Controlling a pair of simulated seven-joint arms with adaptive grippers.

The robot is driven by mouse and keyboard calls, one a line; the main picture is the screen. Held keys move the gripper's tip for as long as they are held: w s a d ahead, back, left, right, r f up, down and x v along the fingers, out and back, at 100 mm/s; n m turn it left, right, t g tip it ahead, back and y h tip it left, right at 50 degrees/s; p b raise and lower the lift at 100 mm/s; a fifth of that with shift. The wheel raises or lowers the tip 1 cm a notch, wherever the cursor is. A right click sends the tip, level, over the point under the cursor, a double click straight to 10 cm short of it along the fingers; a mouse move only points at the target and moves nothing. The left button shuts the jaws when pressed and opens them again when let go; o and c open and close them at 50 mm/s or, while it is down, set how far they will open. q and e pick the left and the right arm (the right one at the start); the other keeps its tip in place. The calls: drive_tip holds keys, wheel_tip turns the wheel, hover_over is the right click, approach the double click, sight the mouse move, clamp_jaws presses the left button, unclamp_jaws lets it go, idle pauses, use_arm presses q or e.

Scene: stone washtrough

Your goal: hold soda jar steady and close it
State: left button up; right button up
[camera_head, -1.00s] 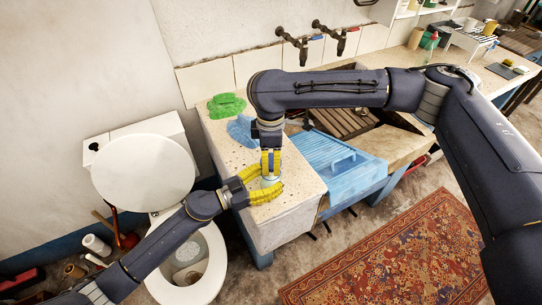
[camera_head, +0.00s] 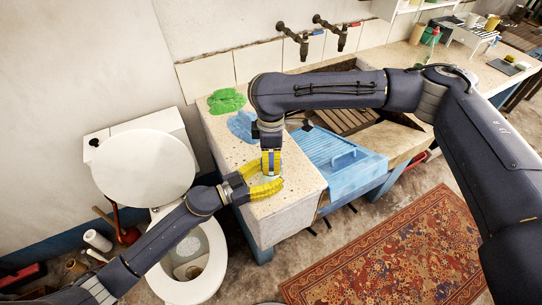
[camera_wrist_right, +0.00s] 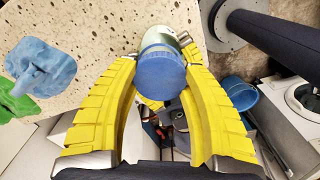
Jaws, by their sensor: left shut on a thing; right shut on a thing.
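The soda jar (camera_head: 268,179) is a small pale jar near the counter's left front edge, mostly hidden by yellow fingers. Its pale, greenish body shows behind the lid in the right wrist view (camera_wrist_right: 184,39). The round blue lid (camera_wrist_right: 162,76) lies over the jar's mouth; I cannot tell whether it is fully seated. My left gripper (camera_head: 266,180) comes in from the left and is shut around the jar body. My right gripper (camera_head: 271,163) points down from above and is shut on the lid, its curved yellow fingers (camera_wrist_right: 161,85) on either side.
The speckled stone counter (camera_head: 225,150) bears a green cloth (camera_head: 226,101) and a blue cloth (camera_head: 241,126) behind the grippers. A blue washboard-like panel (camera_head: 335,160) and the sink lie to the right. A toilet (camera_head: 145,172) stands left, below counter height.

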drive_tip(key=shift+f, duration=0.3)
drive_tip(key=shift+f, duration=0.55)
idle(0.6)
drive_tip(key=m, duration=0.3)
drive_tip(key=shift+m, duration=0.3)
drive_tip(key=m, duration=1.6)
drive_tip(key=shift+m, duration=0.3)
drive_tip(key=m, duration=0.6)
drive_tip(key=shift+m, duration=0.3)
drive_tip(key=m, duration=0.5)
drive_tip(key=shift+f+m, duration=0.1)
drive_tip(key=shift+m, duration=0.3)
